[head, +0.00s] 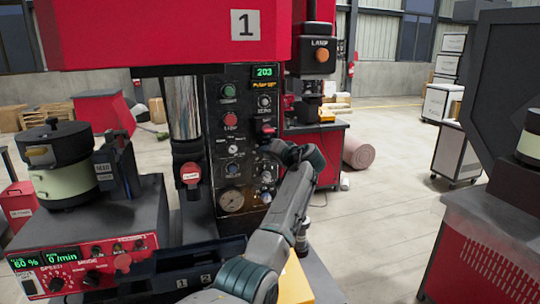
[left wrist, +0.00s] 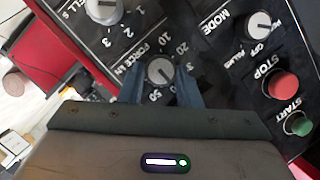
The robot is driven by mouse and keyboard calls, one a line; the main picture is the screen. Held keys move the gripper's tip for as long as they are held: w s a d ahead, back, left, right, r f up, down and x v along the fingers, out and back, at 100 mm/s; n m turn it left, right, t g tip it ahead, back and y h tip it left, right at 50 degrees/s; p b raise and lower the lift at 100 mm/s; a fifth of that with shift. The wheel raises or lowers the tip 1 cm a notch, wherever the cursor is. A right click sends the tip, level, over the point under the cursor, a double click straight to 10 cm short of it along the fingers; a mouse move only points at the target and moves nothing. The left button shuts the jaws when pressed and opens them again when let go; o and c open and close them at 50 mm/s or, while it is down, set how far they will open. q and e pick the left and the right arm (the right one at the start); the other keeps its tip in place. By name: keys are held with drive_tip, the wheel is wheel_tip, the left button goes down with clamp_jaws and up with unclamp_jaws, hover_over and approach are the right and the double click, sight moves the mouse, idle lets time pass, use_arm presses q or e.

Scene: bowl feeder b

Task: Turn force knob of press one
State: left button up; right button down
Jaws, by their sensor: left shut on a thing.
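Press one (head: 300,20) is red, with a "1" plate and a black control panel (head: 218,140) below it. My left gripper (head: 272,150) is at the right column of that panel and covers the force knob in the head view. In the left wrist view the force knob (left wrist: 161,71) is a round grey knob with a "FORCE kN" scale around it. The left gripper's two blue-grey fingers (left wrist: 161,88) stand on either side of the knob, shut on it. My right gripper is not in view.
Close to the force knob are the mode knob (left wrist: 262,25), the red stop button (left wrist: 283,84), the green start button (left wrist: 299,124) and another knob (left wrist: 104,10). A bowl feeder (head: 62,165) on a red controller stands at the left. A lamp box (head: 319,55) hangs right of the panel.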

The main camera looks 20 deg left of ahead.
use_arm(q)
drive_tip(key=o, duration=1)
drive_tip(key=shift+d, duration=0.1)
drive_tip(key=shift+c, duration=0.2)
drive_tip(key=b+v, duration=0.4)
drive_tip(key=v, duration=0.6)
drive_tip(key=shift+s+d, duration=0.25)
drive_tip(key=shift+d, duration=0.05)
drive_tip(key=shift+r, duration=0.15)
